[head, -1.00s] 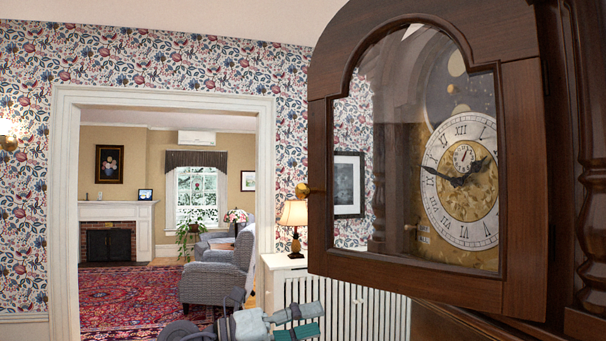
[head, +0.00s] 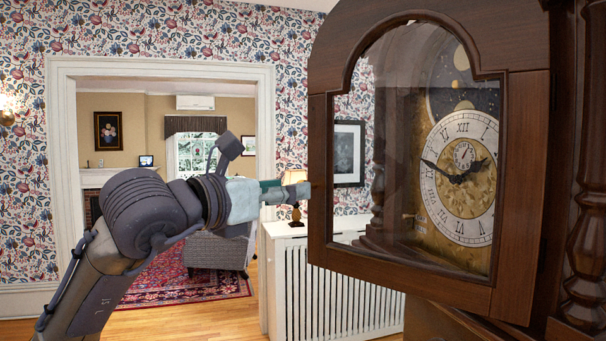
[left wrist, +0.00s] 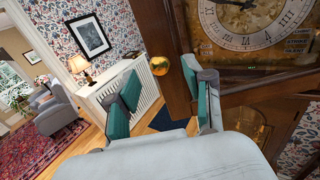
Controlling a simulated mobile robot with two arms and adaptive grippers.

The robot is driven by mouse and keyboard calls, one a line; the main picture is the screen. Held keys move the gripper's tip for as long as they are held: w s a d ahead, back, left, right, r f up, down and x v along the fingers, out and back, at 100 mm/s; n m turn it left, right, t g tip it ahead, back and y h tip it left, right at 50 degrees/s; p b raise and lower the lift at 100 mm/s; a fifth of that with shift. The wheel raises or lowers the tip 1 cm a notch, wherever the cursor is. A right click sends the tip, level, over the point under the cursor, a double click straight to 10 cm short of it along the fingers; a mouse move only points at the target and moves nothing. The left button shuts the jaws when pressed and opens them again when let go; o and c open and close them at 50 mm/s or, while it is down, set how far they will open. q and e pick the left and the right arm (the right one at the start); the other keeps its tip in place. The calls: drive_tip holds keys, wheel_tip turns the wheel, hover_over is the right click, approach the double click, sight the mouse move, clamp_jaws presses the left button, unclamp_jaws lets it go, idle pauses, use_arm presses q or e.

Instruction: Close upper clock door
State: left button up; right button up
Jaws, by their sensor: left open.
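The upper clock door (head: 318,150) is a dark wooden frame with an arched glass pane. It stands swung open in front of the clock face (head: 459,178), its free edge to the left. My left gripper (head: 300,187) is at that free edge in the head view and covers the knob there. In the left wrist view the brass knob (left wrist: 160,66) shows just beyond and between the teal fingertips (left wrist: 166,92) of the open gripper. One finger is close to the door's frame; I cannot tell whether it touches. My right gripper is not in view.
A white slatted radiator cover (head: 335,285) with a lamp (head: 296,213) stands behind my gripper, left of the clock. A framed picture (head: 348,153) hangs above it. A wide doorway at the left opens to a room with a red rug (head: 180,285).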

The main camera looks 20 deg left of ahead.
use_arm(q)
drive_tip(key=p+x, duration=0.1)
drive_tip(key=x, duration=0.4)
clamp_jaws()
idle(0.3)
